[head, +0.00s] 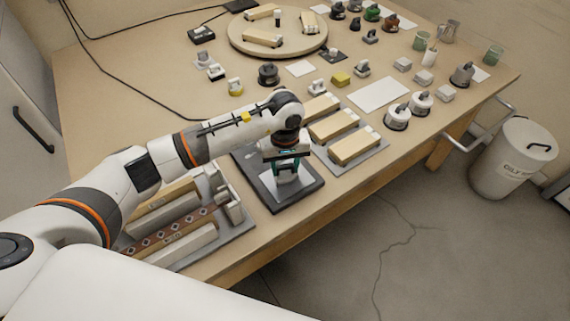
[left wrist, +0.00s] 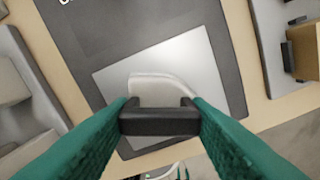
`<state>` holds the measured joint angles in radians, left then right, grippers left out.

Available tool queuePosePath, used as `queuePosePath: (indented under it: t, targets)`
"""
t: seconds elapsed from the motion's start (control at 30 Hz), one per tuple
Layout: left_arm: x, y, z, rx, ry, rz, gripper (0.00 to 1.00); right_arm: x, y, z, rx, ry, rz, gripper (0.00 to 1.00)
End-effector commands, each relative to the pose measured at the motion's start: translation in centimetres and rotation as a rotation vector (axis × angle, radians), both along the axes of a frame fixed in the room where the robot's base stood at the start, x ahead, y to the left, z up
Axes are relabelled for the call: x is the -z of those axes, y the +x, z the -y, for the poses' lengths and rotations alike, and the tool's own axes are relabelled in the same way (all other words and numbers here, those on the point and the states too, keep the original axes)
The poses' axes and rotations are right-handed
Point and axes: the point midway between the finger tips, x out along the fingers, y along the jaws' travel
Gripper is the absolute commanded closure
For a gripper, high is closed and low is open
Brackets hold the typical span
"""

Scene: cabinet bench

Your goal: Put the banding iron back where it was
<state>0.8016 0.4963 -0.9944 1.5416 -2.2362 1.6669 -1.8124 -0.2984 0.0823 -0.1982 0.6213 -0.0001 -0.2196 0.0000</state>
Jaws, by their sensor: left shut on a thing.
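My left gripper (head: 285,168) is over the dark mat (head: 313,196) at the table's front edge. In the left wrist view its green fingers (left wrist: 160,122) are shut on the black handle of a small iron (left wrist: 163,88) with a pale, rounded body. I take this to be the banding iron. Below it lies a light grey plate (left wrist: 190,62) on the mat. I cannot tell whether the iron touches the plate. In the head view the gripper hides most of the iron. My right gripper is not in view.
A rack of long strips (head: 185,243) stands left of the mat, and a tray of wooden blocks (head: 372,157) right of it. A round turntable (head: 240,44) with blocks is at the back. Several small pots and irons stand beyond. A white sheet (head: 379,94) lies bare.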

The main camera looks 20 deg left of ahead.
Motion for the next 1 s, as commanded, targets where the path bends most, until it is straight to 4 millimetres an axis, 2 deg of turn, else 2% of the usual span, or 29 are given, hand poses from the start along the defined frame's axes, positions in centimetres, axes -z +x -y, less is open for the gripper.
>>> queuePosePath:
  t: [0.03,0.17,0.43,0.57,0.67,1.0]
  targets:
    - [0.2,0.0,0.0,0.000,0.000,0.001,0.55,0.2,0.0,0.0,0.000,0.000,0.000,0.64]
    - [0.1,0.0,0.0,0.000,0.000,0.000,0.35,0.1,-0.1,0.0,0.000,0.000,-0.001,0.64]
    - [0.0,0.0,0.0,0.000,0.000,0.000,0.35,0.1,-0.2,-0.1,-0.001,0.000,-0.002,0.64]
    - [-0.6,0.1,0.0,0.000,0.000,0.001,0.35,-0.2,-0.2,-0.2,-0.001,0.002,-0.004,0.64]
    - [-2.1,0.2,0.0,0.002,0.000,0.006,0.35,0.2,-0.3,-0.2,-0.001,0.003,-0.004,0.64]
    - [-9.3,0.1,0.0,0.001,-0.001,0.005,0.35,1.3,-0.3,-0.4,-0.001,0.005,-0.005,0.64]
